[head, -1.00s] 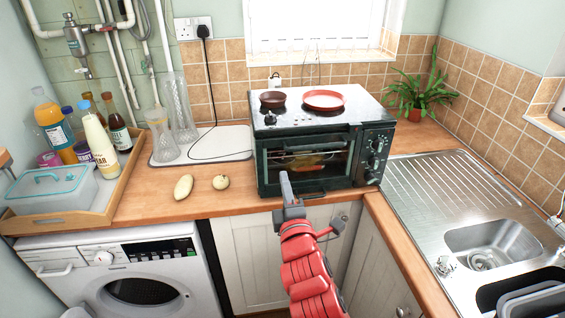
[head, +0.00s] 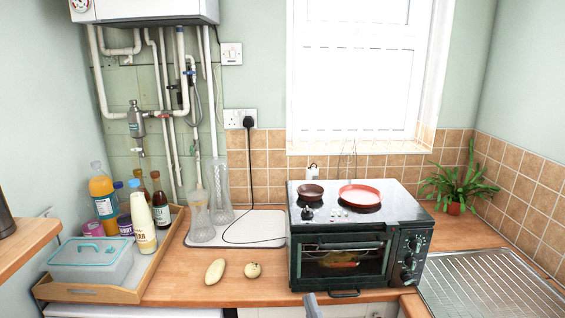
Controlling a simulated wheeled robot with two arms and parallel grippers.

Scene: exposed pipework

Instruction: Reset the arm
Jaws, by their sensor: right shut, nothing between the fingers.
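My right gripper (head: 311,304) shows only as a grey tip at the bottom edge, in front of the toaster oven (head: 343,243). It is shut and empty, and the rest of my right arm is below the picture. The oven door is closed, and something reddish and yellow shows dimly behind its glass. My left gripper is not in the picture.
A brown bowl (head: 310,193) and a red plate (head: 359,195) sit on the oven. Two pale round items, one long (head: 215,271) and one short (head: 253,270), lie on the counter. A wooden tray (head: 166,249) with bottles stands left; a plant (head: 456,187) and metal drainer (head: 480,285) are right.

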